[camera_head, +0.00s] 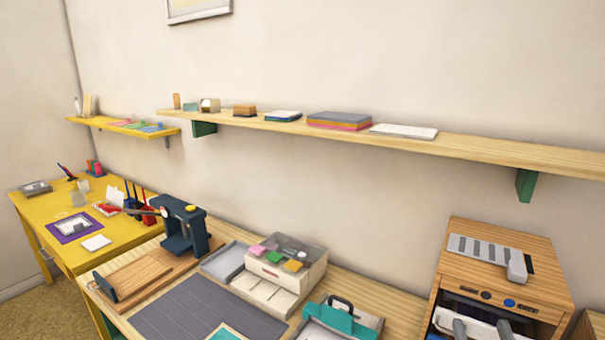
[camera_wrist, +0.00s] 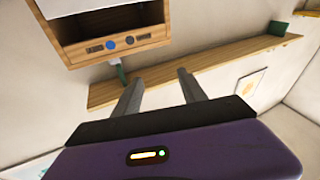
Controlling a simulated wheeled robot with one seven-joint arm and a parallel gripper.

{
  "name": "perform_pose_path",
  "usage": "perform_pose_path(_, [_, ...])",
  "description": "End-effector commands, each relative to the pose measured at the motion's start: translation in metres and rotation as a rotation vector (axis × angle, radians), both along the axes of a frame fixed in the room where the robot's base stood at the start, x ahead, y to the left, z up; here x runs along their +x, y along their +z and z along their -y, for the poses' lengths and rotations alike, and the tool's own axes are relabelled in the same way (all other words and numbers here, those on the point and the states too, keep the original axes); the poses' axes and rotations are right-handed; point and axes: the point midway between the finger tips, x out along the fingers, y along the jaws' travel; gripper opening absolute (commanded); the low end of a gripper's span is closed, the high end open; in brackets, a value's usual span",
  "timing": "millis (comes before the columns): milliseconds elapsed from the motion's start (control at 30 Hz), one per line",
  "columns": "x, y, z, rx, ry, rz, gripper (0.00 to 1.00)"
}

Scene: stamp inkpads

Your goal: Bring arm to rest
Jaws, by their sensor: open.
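My gripper (camera_wrist: 160,88) shows in the wrist view, with its two grey fingers spread apart and nothing between them. Its purple body fills the bottom of that view. The fingers appear in front of the wall and a wooden shelf, which is also in the head view (camera_head: 470,150). A wooden cabinet with a dark opening (camera_wrist: 110,20) is at the upper left of the wrist view, apart from the fingers.
The wooden cabinet (camera_head: 553,262) stands at the right in the head view, with grey and white parts at its front. A dark press (camera_head: 182,228), a box of coloured inkpads (camera_head: 314,272), a grey mat (camera_head: 180,320) and a teal-handled case (camera_head: 320,322) crowd the table. A yellow desk (camera_head: 48,212) is at left.

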Motion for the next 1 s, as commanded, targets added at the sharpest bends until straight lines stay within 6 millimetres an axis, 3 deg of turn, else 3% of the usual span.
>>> perform_pose_path(100, [-0.038,-0.029,-0.021,0.009,0.06,-0.025,0.49])
perform_pose_path(300, [-0.103,-0.063,-0.046,0.038,0.13,-0.065,0.49])
perform_pose_path(700, [-0.237,-0.11,-0.067,0.135,0.193,-0.246,0.49])
perform_pose_path(900, [-0.288,-0.133,-0.071,0.165,0.204,-0.388,0.49])
perform_pose_path(1000, [-0.302,-0.14,-0.072,0.168,0.208,-0.432,0.49])
